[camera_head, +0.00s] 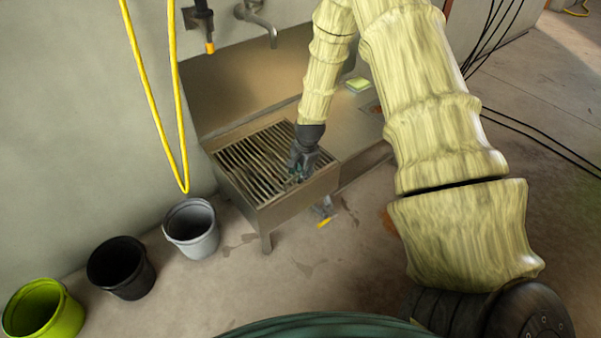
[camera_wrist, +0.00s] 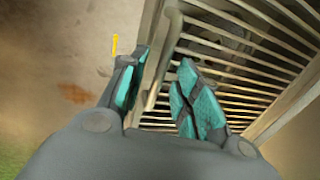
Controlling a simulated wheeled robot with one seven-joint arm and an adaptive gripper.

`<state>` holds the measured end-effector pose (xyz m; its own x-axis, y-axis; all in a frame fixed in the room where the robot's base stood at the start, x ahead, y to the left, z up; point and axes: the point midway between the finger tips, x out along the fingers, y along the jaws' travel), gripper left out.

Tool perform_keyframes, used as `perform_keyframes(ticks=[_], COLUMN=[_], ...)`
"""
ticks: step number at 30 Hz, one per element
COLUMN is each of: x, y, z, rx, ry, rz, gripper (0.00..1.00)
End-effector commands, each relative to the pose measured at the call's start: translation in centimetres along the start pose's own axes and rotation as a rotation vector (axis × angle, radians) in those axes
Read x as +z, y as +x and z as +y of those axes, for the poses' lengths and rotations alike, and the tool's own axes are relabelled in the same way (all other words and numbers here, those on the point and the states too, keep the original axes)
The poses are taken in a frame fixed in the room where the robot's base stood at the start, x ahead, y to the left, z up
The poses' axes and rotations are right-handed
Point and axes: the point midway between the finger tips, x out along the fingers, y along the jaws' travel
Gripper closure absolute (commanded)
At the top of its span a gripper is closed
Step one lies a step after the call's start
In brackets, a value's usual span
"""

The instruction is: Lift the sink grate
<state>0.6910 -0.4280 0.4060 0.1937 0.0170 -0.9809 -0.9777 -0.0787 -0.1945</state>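The sink grate (camera_head: 247,158) is a slatted metal grid lying in the top of the metal sink (camera_head: 290,208) in the head view. Its slats (camera_wrist: 235,70) fill the right of the wrist view. My gripper (camera_head: 298,174) is at the grate's right end, near the front corner. In the wrist view, my gripper (camera_wrist: 165,60) has its two teal-padded fingers apart. A raised metal bar (camera_wrist: 168,42), which looks like a handle at the grate's edge, runs between them. I cannot tell whether either finger touches it.
A tap (camera_head: 262,24) and a yellow hose (camera_head: 150,95) hang by the wall. A yellow-green sponge (camera_head: 358,84) lies on the sink's side top. Grey (camera_head: 192,232), black (camera_head: 122,270) and green (camera_head: 45,312) buckets stand at left. Cables (camera_head: 545,145) cross the right floor.

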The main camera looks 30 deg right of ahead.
Motion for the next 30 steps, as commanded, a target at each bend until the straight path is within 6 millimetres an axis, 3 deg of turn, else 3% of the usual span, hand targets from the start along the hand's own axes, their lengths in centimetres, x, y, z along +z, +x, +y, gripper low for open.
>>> perform_keyframes(ticks=[8, 13, 23, 30], x=[0.0, 0.0, 0.0, 0.7], y=[0.1, 0.1, -0.1, -1.6], z=[0.0, 0.0, -0.1, -0.9], rx=[-0.001, 0.000, 0.002, 0.034], ry=[0.000, 0.000, -0.001, -0.012], rz=[0.000, 0.000, 0.000, 0.000], gripper=[0.68, 0.99, 1.00, 1.00])
